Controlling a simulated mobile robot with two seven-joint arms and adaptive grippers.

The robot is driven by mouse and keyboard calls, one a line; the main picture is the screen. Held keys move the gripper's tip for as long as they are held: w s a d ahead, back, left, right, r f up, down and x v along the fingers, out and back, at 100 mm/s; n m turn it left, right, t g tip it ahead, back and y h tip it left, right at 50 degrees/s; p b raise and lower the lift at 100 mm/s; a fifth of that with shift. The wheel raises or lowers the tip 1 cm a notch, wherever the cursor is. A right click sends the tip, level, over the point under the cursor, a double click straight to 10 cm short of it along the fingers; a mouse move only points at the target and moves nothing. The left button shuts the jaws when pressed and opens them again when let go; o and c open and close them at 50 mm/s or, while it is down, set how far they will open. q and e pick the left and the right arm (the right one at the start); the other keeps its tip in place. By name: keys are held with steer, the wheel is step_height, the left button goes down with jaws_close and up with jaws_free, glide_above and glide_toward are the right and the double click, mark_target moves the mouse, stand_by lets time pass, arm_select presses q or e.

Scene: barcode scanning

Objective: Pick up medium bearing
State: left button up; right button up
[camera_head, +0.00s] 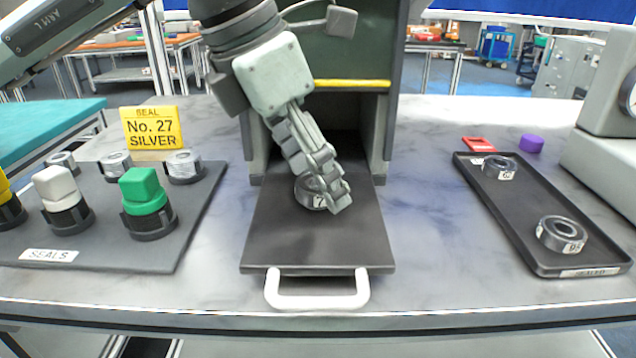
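A metal bearing (309,194) with a white label starting with "7" rests on the dark sliding plate (300,245) in the middle. I cannot tell from its size whether it is the medium one. My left gripper (333,192) reaches down from above, its fingers at the bearing's right side and partly covering it. The fingers are seen side-on and overlap, so their gap and any grasp are hidden. Two other labelled bearings lie in the black tray (491,214) at right: one at the back (499,169) and one nearer the front (561,235). My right gripper is not in view.
The sliding plate has a white handle (317,301) and sits before a grey-green housing (382,130). At left, a seals mat (165,253) holds white, green and silver seals beside a yellow "No. 27 silver" sign (149,128). The counter between plate and tray is clear.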

arm_select(q)
steer(key=c, duration=1.4)
steer(key=shift+r, duration=0.1)
